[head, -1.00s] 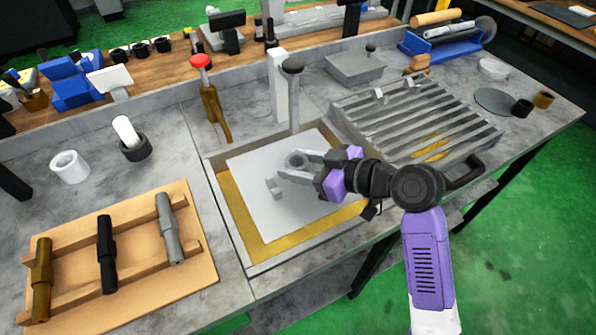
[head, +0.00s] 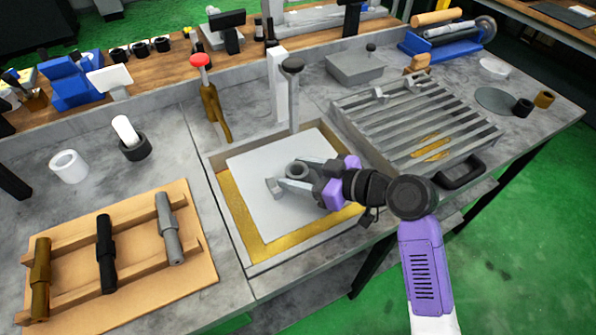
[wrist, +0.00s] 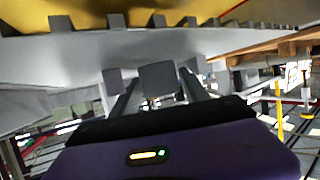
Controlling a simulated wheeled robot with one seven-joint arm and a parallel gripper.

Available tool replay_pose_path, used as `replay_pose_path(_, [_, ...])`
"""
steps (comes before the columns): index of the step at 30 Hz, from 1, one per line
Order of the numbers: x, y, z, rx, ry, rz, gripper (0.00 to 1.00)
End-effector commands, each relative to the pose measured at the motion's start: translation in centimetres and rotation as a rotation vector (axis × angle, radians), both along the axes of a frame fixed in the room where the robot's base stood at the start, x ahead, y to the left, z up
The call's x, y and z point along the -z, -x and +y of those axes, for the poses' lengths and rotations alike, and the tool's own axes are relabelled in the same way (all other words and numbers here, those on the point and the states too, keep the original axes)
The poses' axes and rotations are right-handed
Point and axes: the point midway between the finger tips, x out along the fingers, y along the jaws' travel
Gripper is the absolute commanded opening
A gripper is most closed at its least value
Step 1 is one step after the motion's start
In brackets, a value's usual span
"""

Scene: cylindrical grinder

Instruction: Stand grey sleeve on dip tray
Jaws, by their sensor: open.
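The grey sleeve (head: 297,170) shows as a short ring with an open top, over the pale plate of the dip tray (head: 250,185). It looks upright; whether its base touches the plate is hard to tell. My gripper (head: 285,178) comes in from the right, low over the plate, with its fingers apart on either side of the sleeve. In the wrist view a grey block (wrist: 158,78), probably the sleeve, sits between the fingers with a gap visible on the left. The sleeve's lower part is hidden by the near finger.
A post with a dark knob (head: 293,66) stands behind the sleeve. A slatted grey rack (head: 425,110) is to the right. A wooden rack (head: 150,290) with several shafts is at left. A red-knobbed post (head: 201,60) stands behind left. A white ring (head: 69,166) lies at far left.

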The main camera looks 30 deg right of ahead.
Motion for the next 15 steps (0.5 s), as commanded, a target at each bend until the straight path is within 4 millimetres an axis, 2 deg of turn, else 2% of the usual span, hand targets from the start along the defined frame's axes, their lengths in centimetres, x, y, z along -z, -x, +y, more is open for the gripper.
replay_pose_path(5, [-0.8,1.3,-0.9,0.004,0.001,0.0,0.53])
replay_pose_path(15, [-3.5,6.9,-4.1,0.005,0.002,-0.001,0.53])
